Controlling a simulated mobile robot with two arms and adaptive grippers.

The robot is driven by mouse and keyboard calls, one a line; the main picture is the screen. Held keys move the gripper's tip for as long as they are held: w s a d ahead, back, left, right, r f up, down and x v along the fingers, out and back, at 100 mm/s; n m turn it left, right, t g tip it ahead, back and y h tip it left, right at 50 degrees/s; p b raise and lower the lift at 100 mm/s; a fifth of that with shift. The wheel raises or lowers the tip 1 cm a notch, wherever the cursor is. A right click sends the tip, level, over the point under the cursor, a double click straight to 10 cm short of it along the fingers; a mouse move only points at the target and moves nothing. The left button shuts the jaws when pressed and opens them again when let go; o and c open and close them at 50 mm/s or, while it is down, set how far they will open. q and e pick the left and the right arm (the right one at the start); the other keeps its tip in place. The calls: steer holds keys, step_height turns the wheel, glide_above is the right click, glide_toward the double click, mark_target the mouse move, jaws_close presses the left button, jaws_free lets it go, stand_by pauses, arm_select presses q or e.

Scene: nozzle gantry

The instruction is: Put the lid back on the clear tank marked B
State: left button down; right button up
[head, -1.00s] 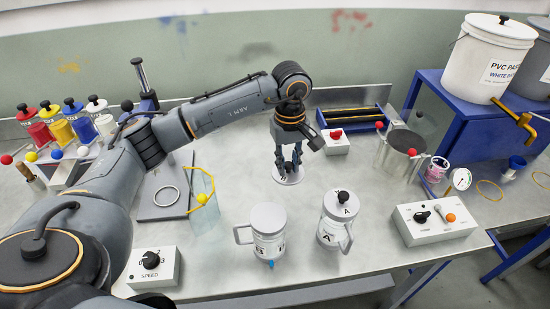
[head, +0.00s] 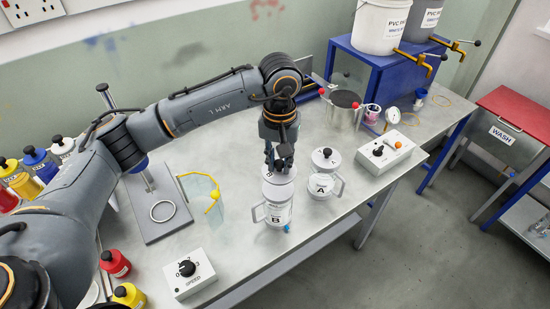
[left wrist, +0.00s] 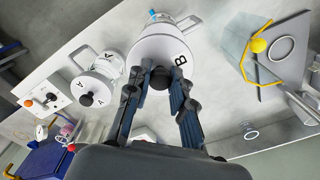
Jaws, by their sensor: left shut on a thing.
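The clear tank marked B (head: 276,214) stands upright near the table's front edge, with a handle on its left and a small blue tap low at the front. Its white lid (head: 271,178), marked B, is over the tank's top; the lid also shows in the left wrist view (left wrist: 150,50). I cannot tell whether it touches the rim. My left gripper (head: 280,164) points down above the tank, its fingers shut on the lid's dark knob. In the left wrist view the fingers (left wrist: 160,88) flank that knob. My right gripper is not in view.
A lidded tank marked A (head: 322,184) stands close on the right. A speed box (head: 188,273) sits at the front; a switch box (head: 385,151) is farther right.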

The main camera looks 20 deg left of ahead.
arm_select(q)
steer(key=shift+f, duration=0.8)
steer(key=shift+s+a+f+b, duration=0.15)
steer(key=shift+f+b, duration=0.2)
steer(key=shift+f, duration=0.45)
step_height(320, 180, down, 2)
steer(key=shift+f+b, duration=0.15)
steer(key=shift+b, duration=1)
steer(key=shift+f, duration=0.1)
steer(key=shift+b, duration=0.55)
steer(key=shift+b, duration=0.35)
